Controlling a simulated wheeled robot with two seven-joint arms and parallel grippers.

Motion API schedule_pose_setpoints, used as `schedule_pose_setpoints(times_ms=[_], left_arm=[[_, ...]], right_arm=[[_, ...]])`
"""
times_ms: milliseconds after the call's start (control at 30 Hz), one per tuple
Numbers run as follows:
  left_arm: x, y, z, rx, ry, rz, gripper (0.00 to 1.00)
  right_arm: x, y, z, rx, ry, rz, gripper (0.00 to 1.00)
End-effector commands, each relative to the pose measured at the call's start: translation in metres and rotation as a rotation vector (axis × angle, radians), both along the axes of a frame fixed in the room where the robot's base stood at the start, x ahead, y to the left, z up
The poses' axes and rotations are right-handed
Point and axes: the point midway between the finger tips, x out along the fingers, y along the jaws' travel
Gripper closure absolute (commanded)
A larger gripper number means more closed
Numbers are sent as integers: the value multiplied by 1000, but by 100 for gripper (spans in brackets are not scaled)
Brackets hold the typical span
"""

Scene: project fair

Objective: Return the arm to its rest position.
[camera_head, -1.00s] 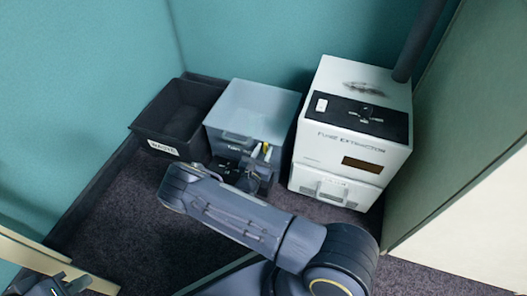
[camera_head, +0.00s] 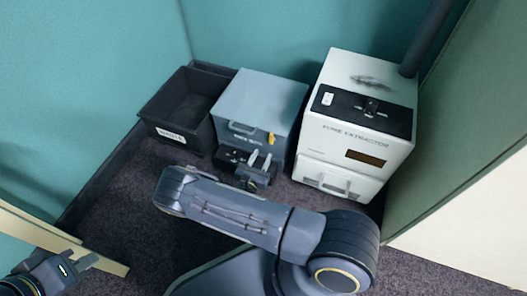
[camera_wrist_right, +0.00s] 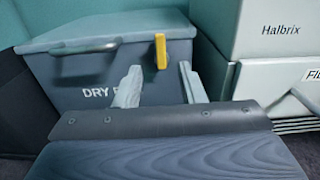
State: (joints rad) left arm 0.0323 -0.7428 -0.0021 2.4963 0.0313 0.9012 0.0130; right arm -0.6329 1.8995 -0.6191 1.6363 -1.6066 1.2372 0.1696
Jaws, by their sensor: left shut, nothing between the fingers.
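My right arm reaches across the middle of the head view, and its gripper (camera_head: 260,160) stands low in front of the grey dry box (camera_head: 262,97). In the right wrist view its two pale fingers (camera_wrist_right: 160,88) are apart with nothing between them. The box front, with a yellow tab (camera_wrist_right: 161,51), shows behind the fingers, and I see no contact. My left gripper (camera_head: 88,262) is at the lower left of the head view, shut and empty, close to a pale wooden board.
A black waste bin (camera_head: 166,137) stands left of the dry box. A white fume extractor (camera_head: 352,130) with a dark duct (camera_head: 432,40) stands to the right. Teal walls close off the back, a pale panel (camera_head: 470,215) the right. A pale board (camera_head: 75,246) is lower left. Carpet (camera_head: 120,210) is free in front.

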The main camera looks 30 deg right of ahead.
Motion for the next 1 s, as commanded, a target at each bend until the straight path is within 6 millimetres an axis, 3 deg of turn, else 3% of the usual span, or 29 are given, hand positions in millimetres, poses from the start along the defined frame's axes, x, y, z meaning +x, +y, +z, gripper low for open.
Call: schedule_pose_setpoints(times_ms=[567,767,1000], left_arm=[[0,0,0,0,0,0,100],[0,0,1,0,0,0,100],[0,0,2,0,0,0,100]], right_arm=[[-1,-4,6,20,-12,-37,64],[-19,-32,52,201,-107,-338,64],[-72,-56,111,554,-248,-827,64]])
